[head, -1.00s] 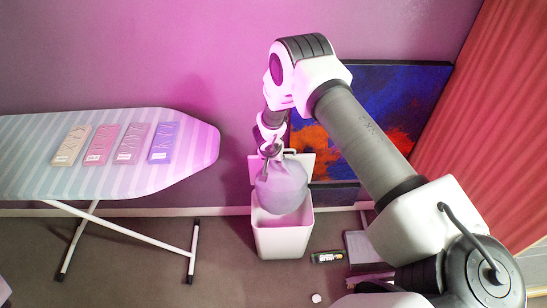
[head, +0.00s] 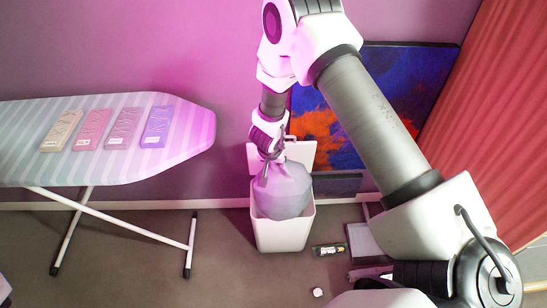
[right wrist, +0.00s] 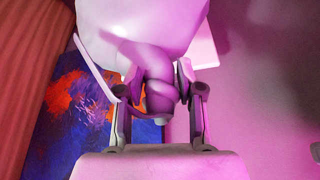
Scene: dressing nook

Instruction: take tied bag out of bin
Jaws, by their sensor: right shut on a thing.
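The tied bag (head: 283,193) is pale grey and round, with a twisted neck at its top. It hangs upright over the mouth of the white bin (head: 283,237), whose raised lid (head: 300,153) stands behind it. My right gripper (head: 270,150) is above the bag, shut on its neck. In the right wrist view the bag (right wrist: 150,28) fills the top, and its dark twisted neck lies between the fingers of my right gripper (right wrist: 158,88). The bag hides most of the bin's opening; I cannot tell whether its bottom is clear of the rim. My left gripper is not in view.
An ironing board (head: 180,125) with several coloured tablets stands at the left. A blue and orange painting (head: 390,100) leans on the wall behind my right arm, beside a red curtain (head: 485,120). A small dark item (head: 329,250) and a white one (head: 318,292) lie on the floor.

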